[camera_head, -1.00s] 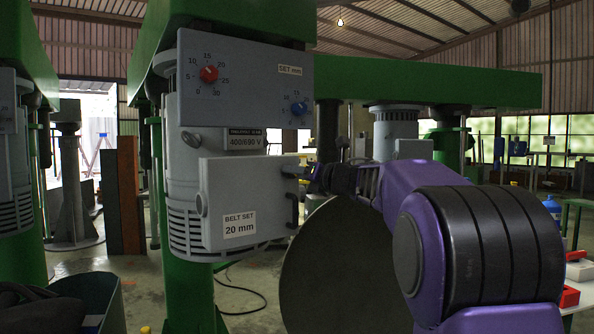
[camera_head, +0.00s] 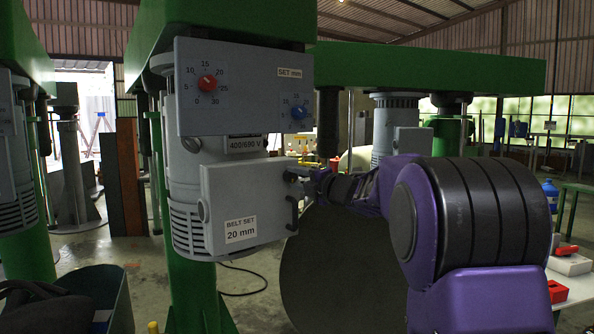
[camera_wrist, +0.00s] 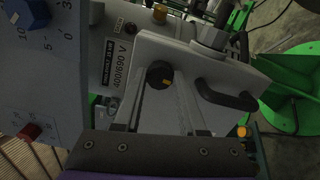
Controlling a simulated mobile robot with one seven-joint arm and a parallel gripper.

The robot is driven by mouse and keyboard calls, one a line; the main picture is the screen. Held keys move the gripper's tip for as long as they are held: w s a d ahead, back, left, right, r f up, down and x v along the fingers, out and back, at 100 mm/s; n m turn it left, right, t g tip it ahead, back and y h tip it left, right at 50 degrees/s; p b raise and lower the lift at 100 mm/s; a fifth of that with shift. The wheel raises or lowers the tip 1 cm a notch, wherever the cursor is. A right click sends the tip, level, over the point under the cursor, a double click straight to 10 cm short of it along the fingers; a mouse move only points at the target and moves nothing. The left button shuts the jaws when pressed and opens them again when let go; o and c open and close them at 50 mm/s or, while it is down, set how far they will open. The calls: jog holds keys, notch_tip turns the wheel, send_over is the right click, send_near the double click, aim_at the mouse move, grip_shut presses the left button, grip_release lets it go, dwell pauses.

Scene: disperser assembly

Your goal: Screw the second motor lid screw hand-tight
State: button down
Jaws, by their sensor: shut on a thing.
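The grey motor lid (camera_head: 222,185), labelled "BELT SET 20 mm", sits upright on the front of the motor. Its pale face also shows in the wrist view (camera_wrist: 195,52). My gripper (camera_head: 301,176) is at the lid's upper right corner in the head view. The fingers are shut on this screw head, which lies against the lid. The screw's shank is hidden. In the head view the screw is too small to make out.
A black handle (camera_wrist: 226,96) stands out from the lid close beside my fingers. The control panel (camera_head: 245,88) with a red knob (camera_head: 207,83) and a blue knob (camera_head: 299,112) overhangs the lid. A large dark disc (camera_head: 335,270) stands behind my arm.

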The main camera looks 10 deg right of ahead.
jog(key=m+p, duration=0.1)
jog(key=m, duration=0.3)
jog(key=shift+m, duration=2.8)
jog(key=shift+c, duration=2.4)
grip_release()
jog(key=b+v, duration=0.1)
jog(key=v, duration=1.6)
jog(key=shift+s, duration=0.2)
